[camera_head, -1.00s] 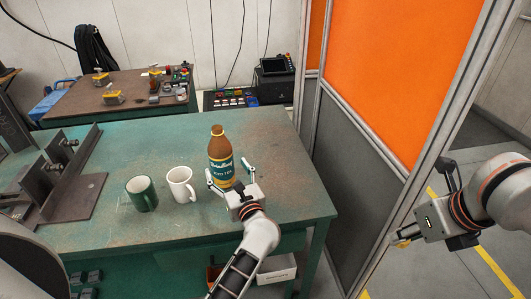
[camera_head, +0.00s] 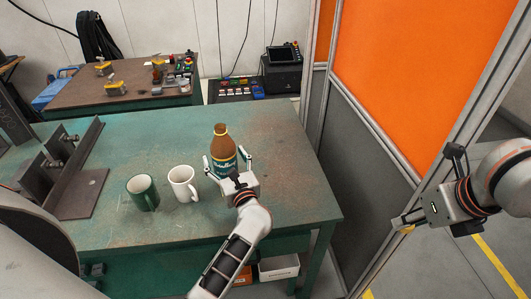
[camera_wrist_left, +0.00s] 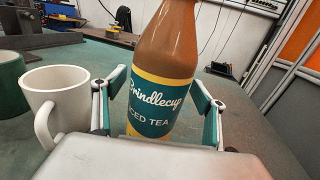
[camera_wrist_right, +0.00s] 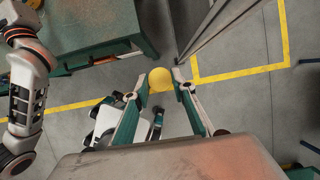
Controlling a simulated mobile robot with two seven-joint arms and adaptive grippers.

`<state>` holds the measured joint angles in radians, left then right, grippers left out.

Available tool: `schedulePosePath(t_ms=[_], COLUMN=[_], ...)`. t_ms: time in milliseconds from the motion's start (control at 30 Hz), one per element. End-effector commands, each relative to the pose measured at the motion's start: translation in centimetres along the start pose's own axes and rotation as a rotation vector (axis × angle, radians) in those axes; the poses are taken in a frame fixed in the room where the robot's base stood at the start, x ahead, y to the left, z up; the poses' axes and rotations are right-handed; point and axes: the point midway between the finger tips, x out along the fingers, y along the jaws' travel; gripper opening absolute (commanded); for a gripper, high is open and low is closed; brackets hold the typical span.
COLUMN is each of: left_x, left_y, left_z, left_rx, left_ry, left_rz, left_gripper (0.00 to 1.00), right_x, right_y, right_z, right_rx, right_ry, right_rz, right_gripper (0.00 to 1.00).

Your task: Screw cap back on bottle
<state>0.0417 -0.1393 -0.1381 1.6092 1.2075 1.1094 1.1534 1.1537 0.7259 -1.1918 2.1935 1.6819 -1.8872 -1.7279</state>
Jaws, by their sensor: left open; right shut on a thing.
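The brown bottle (camera_head: 222,142) with a teal and yellow iced tea label stands upright on the green table, its neck uncapped. It fills the middle of the left wrist view (camera_wrist_left: 164,60). My left gripper (camera_head: 227,158) is open, with one finger on each side of the bottle's label; the fingers look apart from it. My right gripper (camera_head: 402,221) is off the table's right side, shut on a round yellow cap (camera_wrist_right: 161,79). In the head view only a small yellow bit of the cap shows.
A white mug (camera_head: 183,181) and a green mug (camera_head: 143,192) stand left of the bottle. A steel fixture (camera_head: 78,180) is farther left. An orange and grey partition (camera_head: 405,75) rises right of the table (camera_head: 285,190). The tabletop right of the bottle is clear.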

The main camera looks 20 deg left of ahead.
Motion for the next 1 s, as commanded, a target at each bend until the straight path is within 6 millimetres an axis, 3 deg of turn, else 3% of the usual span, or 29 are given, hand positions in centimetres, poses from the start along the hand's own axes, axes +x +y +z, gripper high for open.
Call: schedulePosePath(t_ms=[233, 433, 1000], left_x=[0.0, 0.0, 0.0], left_y=[0.0, 0.0, -0.1], left_z=[-0.1, 0.0, 1.0], left_rx=[0.0, 0.0, -0.003], left_ry=[0.0, 0.0, -0.003], left_rz=[0.0, 0.0, 0.0], left_gripper=[0.71, 0.2, 0.19], right_x=[0.1, 0.1, -0.1], right_y=[0.0, 0.0, 0.0], right_z=[0.0, 0.0, 0.0], right_rx=[0.0, 0.0, 0.0], right_ry=[0.0, 0.0, 0.0], right_rz=[0.0, 0.0, 0.0], right_gripper=[0.19, 0.19, 0.19])
